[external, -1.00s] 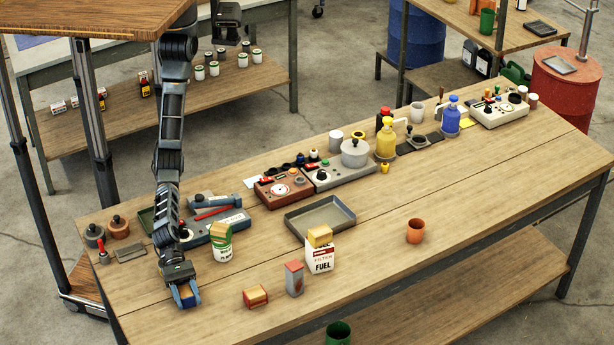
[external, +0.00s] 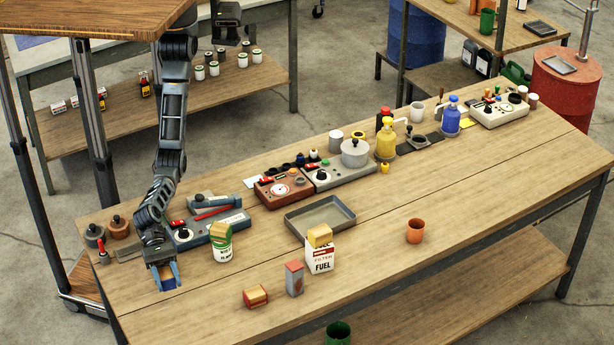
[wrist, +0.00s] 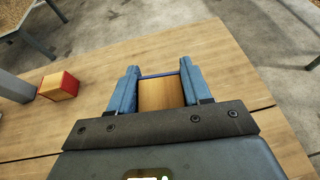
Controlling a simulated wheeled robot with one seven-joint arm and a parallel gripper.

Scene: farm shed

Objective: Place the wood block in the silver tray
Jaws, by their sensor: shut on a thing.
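My gripper (external: 168,280) is shut on a wood block with a tan face and blue edge, at the left end of the workbench. In the wrist view the wood block (wrist: 160,93) sits between the two blue fingers (wrist: 155,88). In the external view the fingers mostly hide it. I cannot tell exactly how high it is above the bench. The silver tray (external: 320,216) is a shallow, empty rectangular tray near the bench's middle, to the right of my gripper and farther back. It is not in the wrist view.
A red-and-wood block (external: 256,296), a grey-and-red box (external: 294,278), a white fuel box (external: 320,258) with a yellow block on top, and a green-and-white can (external: 221,247) stand between my gripper and the tray. An orange cup (external: 415,231) is farther right.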

